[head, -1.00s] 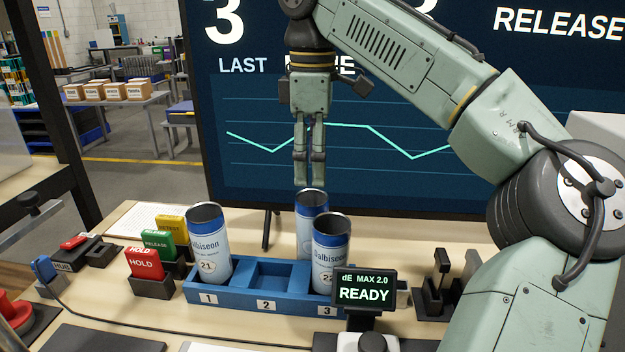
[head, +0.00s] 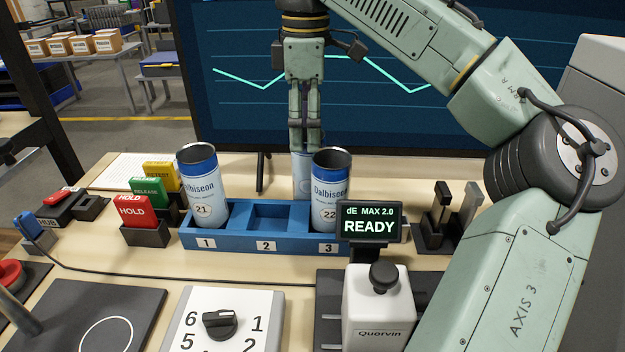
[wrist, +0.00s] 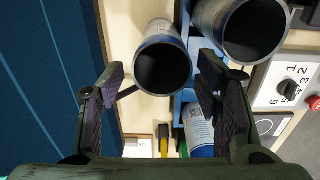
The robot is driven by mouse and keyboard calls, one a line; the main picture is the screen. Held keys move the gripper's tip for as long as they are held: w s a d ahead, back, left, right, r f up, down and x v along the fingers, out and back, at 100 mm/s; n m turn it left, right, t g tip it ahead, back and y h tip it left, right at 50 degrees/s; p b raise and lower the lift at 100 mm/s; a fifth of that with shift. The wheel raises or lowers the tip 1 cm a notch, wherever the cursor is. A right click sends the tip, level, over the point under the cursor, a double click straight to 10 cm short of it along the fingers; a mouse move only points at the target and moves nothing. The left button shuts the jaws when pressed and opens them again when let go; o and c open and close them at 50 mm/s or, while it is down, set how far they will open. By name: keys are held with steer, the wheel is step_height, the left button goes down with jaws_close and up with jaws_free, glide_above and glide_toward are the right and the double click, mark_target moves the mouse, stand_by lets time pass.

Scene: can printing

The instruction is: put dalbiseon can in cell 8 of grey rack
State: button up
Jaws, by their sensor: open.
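A blue and white can (head: 302,178) stands upright behind the blue rack, below my gripper (head: 305,148). My fingers hide its top in the head view, and its label cannot be read there. In the wrist view this can's dark open mouth (wrist: 162,70) lies between the spread fingers of my gripper (wrist: 160,72). My gripper is open. A Dalbiseon can marked 21 (head: 204,190) stands in slot 1 of the blue rack, and one marked 22 (head: 325,195) stands in slot 3. No grey rack shows in either view.
The blue rack (head: 268,243) has slot 2 empty. Red, green and yellow card blocks (head: 145,215) stand to its left. A READY display (head: 369,221), a white device (head: 378,315) and a dial panel (head: 222,325) are in front. A large screen (head: 240,90) stands behind.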

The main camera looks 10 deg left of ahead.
steer(key=shift+f+p, duration=0.4)
steer(key=shift+f, duration=3.15)
steer(key=shift+d, duration=0.1)
steer(key=shift+c, duration=0.5)
steer(key=c, duration=0.5)
steer(key=shift+r, duration=0.15)
step_height(320, 180, up, 18)
steer(key=p, duration=0.6)
glide_above(308, 160)
steer(key=w, duration=0.3)
steer(key=shift+s+a, duration=0.25)
steer(key=shift+a, duration=0.1)
